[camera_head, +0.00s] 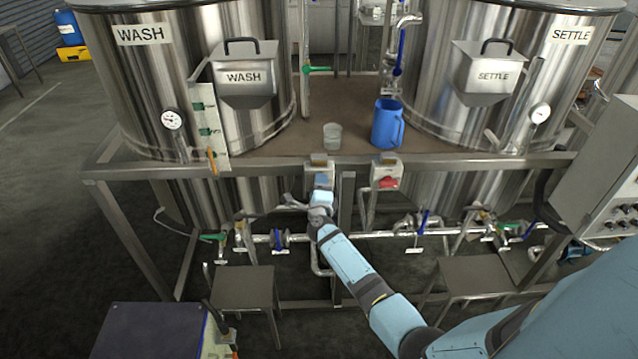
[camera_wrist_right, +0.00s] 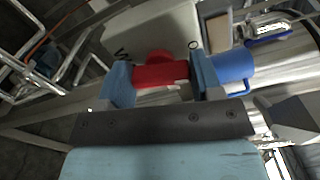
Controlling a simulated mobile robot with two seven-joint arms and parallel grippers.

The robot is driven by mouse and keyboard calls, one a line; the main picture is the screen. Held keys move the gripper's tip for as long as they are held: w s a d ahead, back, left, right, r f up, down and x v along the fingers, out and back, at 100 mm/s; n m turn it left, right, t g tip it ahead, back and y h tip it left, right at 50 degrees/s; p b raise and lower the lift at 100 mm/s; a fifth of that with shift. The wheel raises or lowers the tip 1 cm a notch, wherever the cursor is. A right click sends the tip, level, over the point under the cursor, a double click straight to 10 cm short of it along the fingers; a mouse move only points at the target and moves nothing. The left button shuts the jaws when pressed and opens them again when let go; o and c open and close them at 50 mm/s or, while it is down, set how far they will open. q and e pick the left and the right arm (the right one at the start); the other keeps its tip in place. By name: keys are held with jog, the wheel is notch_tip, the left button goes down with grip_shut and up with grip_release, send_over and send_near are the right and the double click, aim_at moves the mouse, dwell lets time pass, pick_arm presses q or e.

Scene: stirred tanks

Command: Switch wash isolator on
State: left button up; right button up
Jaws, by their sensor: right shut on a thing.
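The wash isolator is a small grey box (camera_head: 319,160) on the frame's front rail, below and to the right of the WASH tank (camera_head: 135,80). In the right wrist view its box (camera_wrist_right: 155,28) fills the top middle, with a red handle (camera_wrist_right: 160,74) below it. My right gripper (camera_head: 320,183) is at this handle, and the wrist view shows its two blue fingers (camera_wrist_right: 161,80) on either side of the handle, shut on it. In the head view the gripper hides the handle. My left gripper is not in view.
A second isolator box (camera_head: 386,167) with a red handle (camera_head: 388,183) sits to the right on the same rail. A blue jug (camera_head: 386,125) and a clear beaker (camera_head: 332,136) stand on the deck behind. Pipes with valves (camera_head: 277,239) run below; two stools (camera_head: 243,286) stand in front.

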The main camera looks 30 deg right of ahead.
jog(key=shift+n+p, duration=0.5)
jog(key=shift+n, duration=0.7)
jog(key=shift+f, duration=0.1)
jog(key=o, duration=0.8)
jog(key=shift+o, duration=0.6)
jog(key=shift+s+a, duration=0.1)
